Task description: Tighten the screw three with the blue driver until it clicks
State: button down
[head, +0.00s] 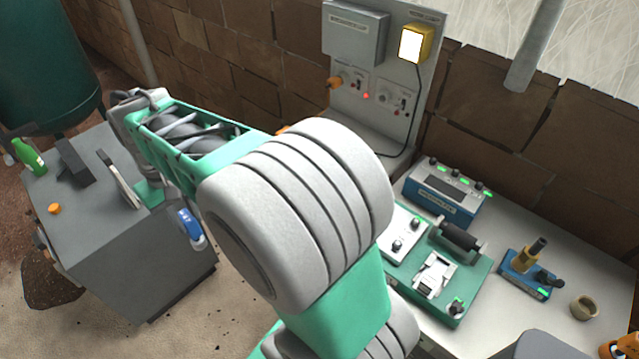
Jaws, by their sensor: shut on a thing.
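My arm reaches from the bottom centre to the upper left, over a grey cabinet. My gripper cannot be made out; the far end of the arm and its own links hide that area. A blue piece with pale markings (190,225) shows beside the cabinet's right edge, just below my forearm. I cannot tell whether it is the blue driver. No numbered screw can be made out. The green fixture (470,292) on the right bench carries a white clamp-like part (434,274) and a dark roller (461,236).
The grey cabinet (130,265) bears a green bottle (30,156), a dark block (74,160) and an orange knob-like piece (54,208). The right bench holds a blue-grey box (440,196), a blue stand with a yellow part (527,270) and a cup (584,307). A panel with a lit lamp (413,44) stands behind.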

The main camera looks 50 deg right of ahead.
jog(key=s+d+r+m, duration=0.1)
jog(key=s+d+m, duration=0.2)
jog(key=s+d, duration=0.55)
jog(key=s+d+m, duration=0.4)
jog(key=d, duration=0.9)
jog(key=s+d+m, duration=0.3)
jog(key=s+d, duration=0.1)
jog(key=s, duration=0.7)
jog(key=s+d+r+m+b, duration=0.1)
jog(key=s+d+m, duration=0.2)
jog(key=s, duration=0.9)
jog(key=shift+s+d+r+m, duration=0.2)
jog(key=shift+d+r+m, duration=0.1)
jog(key=shift+d+m, duration=0.15)
jog(key=shift+f+b, duration=0.1)
jog(key=shift+b, duration=0.3)
jog(key=shift+h, duration=0.3)
notch_tip(320, 180, down, 5)
jog(key=b, duration=0.3)
jog(key=shift+b, duration=0.35)
